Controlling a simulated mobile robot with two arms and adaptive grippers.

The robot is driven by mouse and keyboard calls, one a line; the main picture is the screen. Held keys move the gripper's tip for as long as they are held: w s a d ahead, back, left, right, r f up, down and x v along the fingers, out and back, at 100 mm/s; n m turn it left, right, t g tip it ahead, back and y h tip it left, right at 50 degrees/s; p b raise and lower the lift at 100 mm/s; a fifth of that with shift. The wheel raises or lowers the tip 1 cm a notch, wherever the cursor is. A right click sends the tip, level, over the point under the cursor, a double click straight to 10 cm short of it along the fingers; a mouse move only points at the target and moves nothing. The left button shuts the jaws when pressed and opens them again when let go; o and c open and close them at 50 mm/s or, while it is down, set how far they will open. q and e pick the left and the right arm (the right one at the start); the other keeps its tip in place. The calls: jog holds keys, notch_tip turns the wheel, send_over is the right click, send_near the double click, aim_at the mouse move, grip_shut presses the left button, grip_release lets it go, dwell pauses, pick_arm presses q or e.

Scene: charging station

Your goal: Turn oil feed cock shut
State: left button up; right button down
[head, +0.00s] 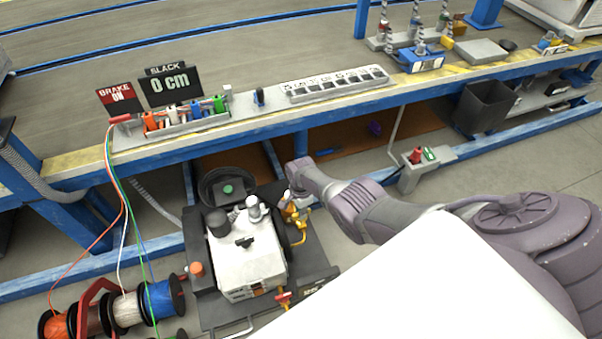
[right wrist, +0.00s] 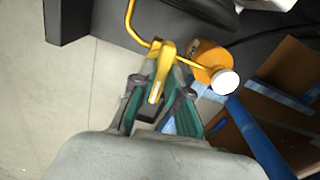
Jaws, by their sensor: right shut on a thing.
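The oil feed cock shows in the right wrist view as a yellow lever (right wrist: 164,58) on a thin yellow pipe. My right gripper (right wrist: 158,92) is shut on this lever, with its green-padded fingers on either side. In the head view my right gripper (head: 299,195) reaches down to the right side of the grey-white engine unit (head: 245,255), at the yellow pipework (head: 300,225). There the gripper hides most of the lever. A yellow fitting with a white round cap (right wrist: 222,80) is just right of the lever. My left gripper is not in view.
The blue-framed bench (head: 240,150) runs behind the unit, with a BRAKE ON sign (head: 118,98) and a SLACK 0 cm display (head: 170,86). Cable spools (head: 125,310) stand at lower left.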

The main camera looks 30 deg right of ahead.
jog(key=shift+d+m, duration=0.1)
jog(key=shift+m, duration=0.5)
jog(key=c, duration=1.2)
grip_release()
jog(key=shift+o, duration=0.2)
jog(key=shift+r, duration=0.1)
jog(key=shift+r, duration=0.35)
notch_tip(320, 180, up, 11)
jog(key=shift+s, duration=0.1)
